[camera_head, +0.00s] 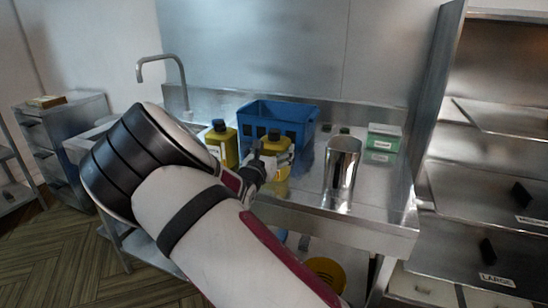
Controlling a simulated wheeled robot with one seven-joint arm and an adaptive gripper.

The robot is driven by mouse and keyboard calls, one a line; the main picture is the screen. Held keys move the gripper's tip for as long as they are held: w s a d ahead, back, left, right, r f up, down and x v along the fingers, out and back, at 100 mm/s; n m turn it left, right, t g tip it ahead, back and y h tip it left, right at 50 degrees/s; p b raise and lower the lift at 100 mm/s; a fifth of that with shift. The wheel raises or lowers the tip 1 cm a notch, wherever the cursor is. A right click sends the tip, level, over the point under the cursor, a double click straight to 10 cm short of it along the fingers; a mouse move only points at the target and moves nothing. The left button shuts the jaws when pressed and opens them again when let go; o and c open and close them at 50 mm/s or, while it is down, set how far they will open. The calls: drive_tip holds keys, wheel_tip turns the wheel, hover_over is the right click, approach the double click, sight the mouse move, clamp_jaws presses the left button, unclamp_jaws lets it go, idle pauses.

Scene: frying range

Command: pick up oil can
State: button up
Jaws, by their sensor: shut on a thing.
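Two yellow containers with dark caps stand on the steel counter (385,200) in the head view. One yellow container (226,146) is at the left, beside the blue crate. The other, a yellow oil can (280,172), is in front of the crate. My gripper (272,163) is at this second can and shut on it. The fingers and my arm hide part of the can, and I cannot tell whether its base touches the counter.
A blue crate (301,124) stands just behind the held can. A shiny metal cylinder (342,170) stands to the right, with a green and white box (384,138) behind it. A faucet (162,60) rises at the left. The counter's right front is clear.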

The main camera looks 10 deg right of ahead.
sight(272, 141)
drive_tip(key=shift+r, duration=0.85)
wheel_tip(272, 141, up, 2)
drive_tip(key=shift+s+r, duration=0.1)
drive_tip(key=s+a+r+p, duration=0.1)
drive_tip(key=s+a+p, duration=0.1)
drive_tip(key=s, duration=1.3)
drive_tip(key=shift+s+a, duration=0.25)
drive_tip(key=shift+a, duration=0.35)
